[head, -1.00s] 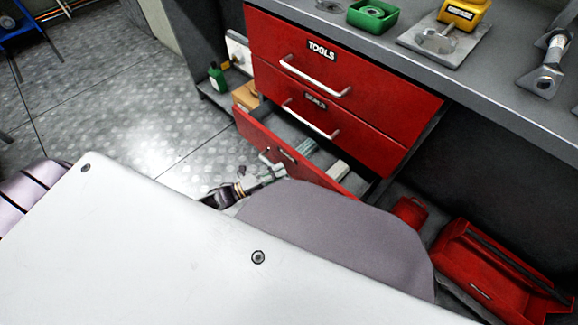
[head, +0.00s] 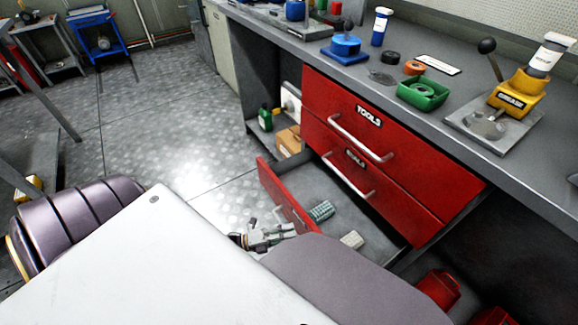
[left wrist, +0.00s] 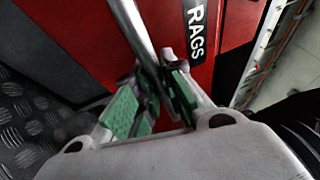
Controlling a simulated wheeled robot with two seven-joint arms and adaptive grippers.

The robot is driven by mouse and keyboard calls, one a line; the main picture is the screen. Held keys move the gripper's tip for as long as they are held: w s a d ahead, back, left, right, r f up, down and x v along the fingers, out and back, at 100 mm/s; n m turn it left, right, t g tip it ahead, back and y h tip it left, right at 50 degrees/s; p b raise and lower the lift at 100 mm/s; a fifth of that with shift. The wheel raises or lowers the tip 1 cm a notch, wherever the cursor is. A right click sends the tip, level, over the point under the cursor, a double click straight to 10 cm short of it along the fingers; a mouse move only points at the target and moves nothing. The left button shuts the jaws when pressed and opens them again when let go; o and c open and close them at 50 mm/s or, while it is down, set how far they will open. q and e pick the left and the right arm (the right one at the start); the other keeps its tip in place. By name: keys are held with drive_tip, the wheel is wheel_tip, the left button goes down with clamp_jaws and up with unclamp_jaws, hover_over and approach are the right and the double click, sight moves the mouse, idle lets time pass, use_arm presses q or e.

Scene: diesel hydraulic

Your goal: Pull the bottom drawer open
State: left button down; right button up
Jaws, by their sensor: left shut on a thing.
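The bottom drawer (head: 288,196) is red and stands pulled well out of the workbench cabinet. Its grey inside shows, with a teal item (head: 321,211) and a pale item (head: 352,240) in it. My left gripper (head: 277,228) is at the drawer's front, low in the head view. In the left wrist view, its green-padded fingers (left wrist: 152,98) are shut around the metal bar handle (left wrist: 137,35). The label RAGS (left wrist: 197,30) shows on the red drawer front beside the handle. My right gripper is not in view.
Two shut red drawers, the top one marked TOOLS (head: 369,115), sit above. The benchtop (head: 400,125) holds a green tray (head: 423,94) and a yellow grease pump (head: 520,93). Red containers (head: 438,288) stand low at the right. Patterned floor (head: 150,125) lies open at the left.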

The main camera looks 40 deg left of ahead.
use_arm(q)
drive_tip(key=c, duration=1.5)
unclamp_jaws()
drive_tip(key=v, duration=1.2)
drive_tip(key=shift+f, duration=0.15)
